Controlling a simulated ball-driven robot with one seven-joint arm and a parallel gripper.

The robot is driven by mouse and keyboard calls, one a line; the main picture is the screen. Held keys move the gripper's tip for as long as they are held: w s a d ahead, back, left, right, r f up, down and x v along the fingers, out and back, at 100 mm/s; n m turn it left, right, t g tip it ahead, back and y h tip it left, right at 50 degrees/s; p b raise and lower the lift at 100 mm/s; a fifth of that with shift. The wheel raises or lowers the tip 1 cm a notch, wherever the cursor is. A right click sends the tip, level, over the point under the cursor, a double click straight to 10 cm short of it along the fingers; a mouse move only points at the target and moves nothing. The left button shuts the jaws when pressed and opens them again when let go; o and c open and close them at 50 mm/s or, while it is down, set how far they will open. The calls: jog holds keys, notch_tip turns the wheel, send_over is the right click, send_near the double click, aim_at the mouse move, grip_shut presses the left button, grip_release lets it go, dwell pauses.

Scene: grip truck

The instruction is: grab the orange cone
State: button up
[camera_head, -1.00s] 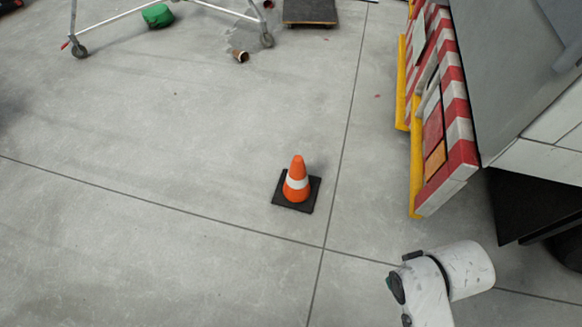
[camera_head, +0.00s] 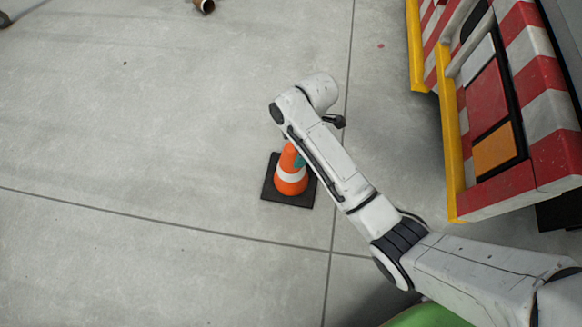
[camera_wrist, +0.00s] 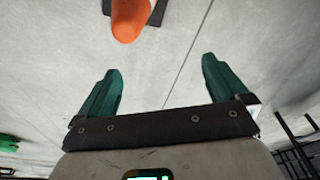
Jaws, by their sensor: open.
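The orange cone (camera_head: 291,180) with a white band stands upright on its black square base (camera_head: 287,200) on the floor in the head view. My arm reaches over it from the lower right and hides part of its top. In the wrist view, the cone's orange tip (camera_wrist: 131,18) shows at the top edge, ahead of my gripper (camera_wrist: 162,82). The two green fingers are spread open with nothing between them. The cone lies beyond the fingertips, a little left of the middle. In the head view, my gripper is mostly hidden behind the arm.
A vehicle with red-and-white stripes (camera_head: 535,65) and a yellow bumper edge (camera_head: 452,150) stands at the right. A small brown cup-like object (camera_head: 204,6) lies at the far top. The floor left of the cone is clear.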

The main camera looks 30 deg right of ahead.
aim_at(292, 147)
jog(key=w+d+f+n+b, duration=0.1)
jog(key=w+f+n+b, duration=0.1)
jog(key=w+f, duration=0.1)
jog(key=w+d+f+n+b, duration=0.1)
jog(key=w+f, duration=0.1)
jog(key=shift+d+n, duration=0.3)
jog(key=f+b, duration=0.1)
jog(key=f, duration=0.1)
jog(key=f+b, duration=0.2)
jog(key=f, duration=0.1)
jog(key=shift+s+a+f, duration=0.1)
jog(key=shift+a+f, duration=0.2)
jog(key=shift+a, duration=0.1)
jog(key=f+b, duration=0.4)
jog(key=f, duration=0.1)
jog(key=shift+a, duration=0.2)
jog(key=shift+r, duration=0.1)
grip_shut()
